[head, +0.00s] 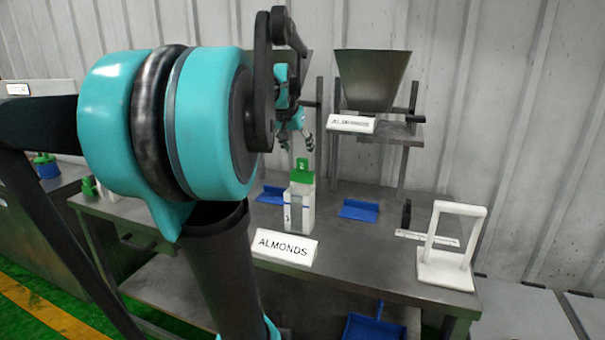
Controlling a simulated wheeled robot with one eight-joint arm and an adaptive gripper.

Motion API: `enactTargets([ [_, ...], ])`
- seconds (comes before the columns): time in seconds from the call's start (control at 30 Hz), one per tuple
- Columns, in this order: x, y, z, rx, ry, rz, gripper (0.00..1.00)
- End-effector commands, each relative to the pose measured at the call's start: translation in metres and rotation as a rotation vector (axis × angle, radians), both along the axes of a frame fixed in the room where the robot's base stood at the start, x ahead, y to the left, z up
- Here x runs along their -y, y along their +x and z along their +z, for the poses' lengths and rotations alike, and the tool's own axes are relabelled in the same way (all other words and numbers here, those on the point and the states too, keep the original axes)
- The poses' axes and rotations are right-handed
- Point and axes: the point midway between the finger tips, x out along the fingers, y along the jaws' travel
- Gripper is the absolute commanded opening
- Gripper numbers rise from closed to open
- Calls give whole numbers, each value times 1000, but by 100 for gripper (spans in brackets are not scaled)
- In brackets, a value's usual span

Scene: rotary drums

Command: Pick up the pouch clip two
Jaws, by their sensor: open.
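The green clip (302,173), marked with what looks like a "2", sits on top of an upright white pouch (300,211) on the grey metal table. My gripper (296,144) is open and points down, a little above the clip in the picture and apart from it. Its fingers look empty. My own large arm link hides part of the table to the left and some of the space behind the gripper.
A white "ALMONDS" sign (284,246) stands at the table's front. Blue scoops, one at right (359,210), flank the pouch. A metal hopper (372,81) stands behind. A white frame stand (450,247) is at the right. Another green item (89,188) is at the left.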

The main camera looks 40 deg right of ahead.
Motion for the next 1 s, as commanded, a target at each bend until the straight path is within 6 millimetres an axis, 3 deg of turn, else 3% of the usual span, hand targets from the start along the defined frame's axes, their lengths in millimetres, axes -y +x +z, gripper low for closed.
enactTargets([
  [0.27, 10, 4, -17, 0, 0, 0, 59],
  [0.57, 30, 9, -50, 0, 1, 1, 59],
  [0.87, 32, 11, -54, 1, 0, 1, 59],
  [1.0, 32, 11, -54, 1, 0, 1, 42],
])
